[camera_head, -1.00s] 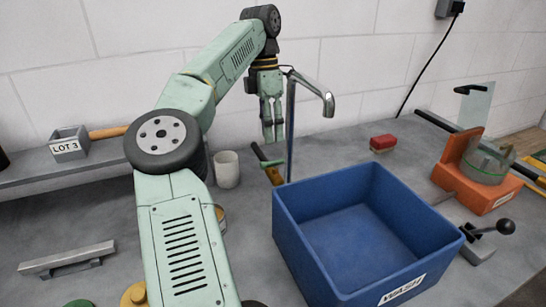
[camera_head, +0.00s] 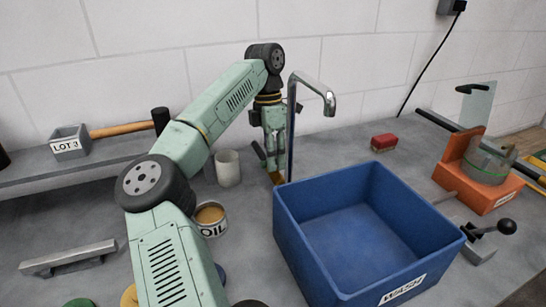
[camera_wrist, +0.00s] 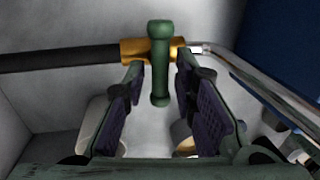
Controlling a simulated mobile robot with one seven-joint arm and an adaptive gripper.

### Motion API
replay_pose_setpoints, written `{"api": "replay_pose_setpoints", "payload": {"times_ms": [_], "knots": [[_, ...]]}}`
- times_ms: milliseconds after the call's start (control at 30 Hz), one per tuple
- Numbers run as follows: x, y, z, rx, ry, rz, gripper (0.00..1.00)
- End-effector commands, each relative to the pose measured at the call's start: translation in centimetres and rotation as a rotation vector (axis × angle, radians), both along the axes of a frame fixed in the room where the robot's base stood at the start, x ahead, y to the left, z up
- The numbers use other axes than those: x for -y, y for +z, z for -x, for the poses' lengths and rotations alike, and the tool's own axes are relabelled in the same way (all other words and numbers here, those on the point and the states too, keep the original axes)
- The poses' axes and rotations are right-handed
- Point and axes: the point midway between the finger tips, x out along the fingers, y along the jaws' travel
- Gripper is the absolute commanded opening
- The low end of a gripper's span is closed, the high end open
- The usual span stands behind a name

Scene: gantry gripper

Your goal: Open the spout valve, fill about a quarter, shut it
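The chrome spout (camera_head: 291,120) rises behind the blue wash bin (camera_head: 375,276), and its curved mouth hangs over the bin's back side. The bin's visible floor looks bare. The brass spout valve (camera_head: 277,178) sits low by the spout's foot. In the wrist view, its brass body (camera_wrist: 133,49) carries a green handle (camera_wrist: 160,62) and joins a dark pipe on the left. My gripper (camera_head: 275,160) points down at the valve. In the wrist view, its fingers (camera_wrist: 159,85) are open, one on each side of the handle, with gaps visible.
A white cup (camera_head: 228,168) and an oil can (camera_head: 210,218) stand left of the valve. A red block (camera_head: 384,142) lies behind the bin. An orange fixture (camera_head: 465,175) and a black-knobbed lever (camera_head: 505,226) are at right. A LOT 3 box (camera_head: 70,143) sits on the left shelf.

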Motion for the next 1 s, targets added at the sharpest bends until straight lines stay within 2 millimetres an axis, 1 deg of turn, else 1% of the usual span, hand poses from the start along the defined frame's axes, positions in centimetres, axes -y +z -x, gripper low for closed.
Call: {"api": "replay_pose_setpoints", "payload": {"times_ms": [33, 333, 1000], "knots": [[0.0, 0.01, 0.0, 0.0, 0.0, 0.0, 0.2], [-0.01, 0.02, -0.02, 0.001, 0.0, 0.0, 0.0], [-0.03, 0.04, -0.03, 0.002, 0.038, 0.0, 0.0]]}}
